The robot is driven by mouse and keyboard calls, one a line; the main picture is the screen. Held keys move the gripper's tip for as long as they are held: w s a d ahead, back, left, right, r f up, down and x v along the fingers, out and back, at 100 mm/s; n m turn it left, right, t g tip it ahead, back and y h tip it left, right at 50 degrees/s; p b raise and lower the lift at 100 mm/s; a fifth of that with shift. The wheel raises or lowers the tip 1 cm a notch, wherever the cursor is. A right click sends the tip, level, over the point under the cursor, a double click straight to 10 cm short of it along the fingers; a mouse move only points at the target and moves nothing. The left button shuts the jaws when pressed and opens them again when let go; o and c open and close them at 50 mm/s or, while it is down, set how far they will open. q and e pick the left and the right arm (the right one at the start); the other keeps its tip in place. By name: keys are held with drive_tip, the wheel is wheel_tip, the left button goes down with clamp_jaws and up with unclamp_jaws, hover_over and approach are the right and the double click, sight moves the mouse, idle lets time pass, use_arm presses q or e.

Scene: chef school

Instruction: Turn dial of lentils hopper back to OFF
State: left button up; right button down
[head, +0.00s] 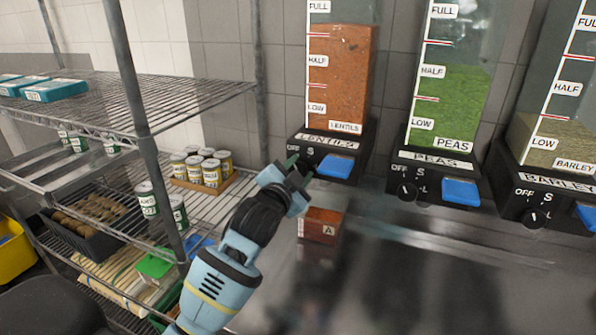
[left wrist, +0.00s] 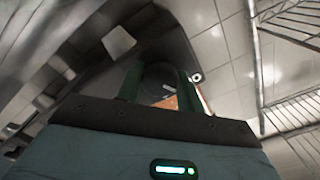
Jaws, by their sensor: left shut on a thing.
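The lentils hopper (head: 339,75) stands at the back, with orange-red lentils filled to between HALF and FULL. Its black base carries OFF and S marks and a blue lever (head: 336,167). My left gripper (head: 299,168) is at the left front of this base, shut on the dial, which it hides in the head view. The dial's pointing direction cannot be seen. In the left wrist view, the dark green fingers (left wrist: 158,88) reach to the dark underside or front of the base. My right gripper is not in view.
A clear container marked A (head: 320,227) with lentils stands on the counter below the lentils hopper. The peas hopper (head: 452,110) and barley hopper (head: 556,140) stand to the right. A wire shelf (head: 190,100) with cans is left. The front counter is clear.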

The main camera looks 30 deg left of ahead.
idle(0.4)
use_arm(q)
drive_tip(key=o, duration=1)
drive_tip(key=s, duration=0.8)
drive_tip(key=shift+d, duration=0.25)
